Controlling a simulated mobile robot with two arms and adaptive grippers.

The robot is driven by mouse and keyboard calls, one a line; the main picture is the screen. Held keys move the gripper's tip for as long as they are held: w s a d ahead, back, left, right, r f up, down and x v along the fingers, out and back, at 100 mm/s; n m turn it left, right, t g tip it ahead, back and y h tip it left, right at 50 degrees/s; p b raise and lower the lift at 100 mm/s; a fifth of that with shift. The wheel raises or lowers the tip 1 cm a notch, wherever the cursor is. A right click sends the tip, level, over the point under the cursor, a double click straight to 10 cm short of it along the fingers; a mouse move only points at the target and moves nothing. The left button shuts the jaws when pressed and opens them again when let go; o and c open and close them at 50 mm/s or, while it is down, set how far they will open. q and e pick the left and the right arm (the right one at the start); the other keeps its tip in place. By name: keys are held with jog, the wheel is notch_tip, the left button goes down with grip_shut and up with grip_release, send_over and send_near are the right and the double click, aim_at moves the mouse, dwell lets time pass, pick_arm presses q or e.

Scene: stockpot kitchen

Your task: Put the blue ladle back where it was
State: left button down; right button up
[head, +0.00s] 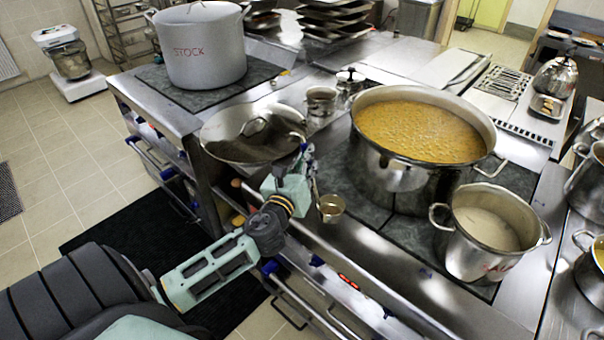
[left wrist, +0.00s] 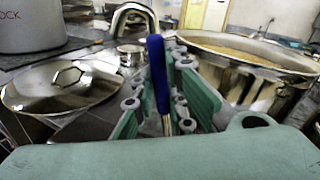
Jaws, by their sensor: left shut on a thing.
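The blue ladle's handle (left wrist: 156,75) stands upright between the fingers of my left gripper (head: 298,170) in the left wrist view. The gripper is shut on it. In the head view the ladle's small steel bowl (head: 331,208) hangs just below the gripper, in front of the counter's front edge. Most of the handle is hidden by the gripper in the head view. My right gripper is not in view.
A large pot of soup (head: 420,135) stands right of the gripper, with a smaller pot (head: 490,225) in front of it. A wide steel pan or lid (head: 225,135) lies close to the left. A STOCK pot (head: 200,45) stands at the back left.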

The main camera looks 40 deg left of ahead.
pick_arm(q)
jog(key=f, duration=0.3)
jog(key=a+f+b, duration=0.1)
jog(key=f, duration=0.1)
jog(key=shift+s, duration=0.1)
jog(key=c, duration=1.8)
grip_release()
jog(key=shift+o, duration=0.2)
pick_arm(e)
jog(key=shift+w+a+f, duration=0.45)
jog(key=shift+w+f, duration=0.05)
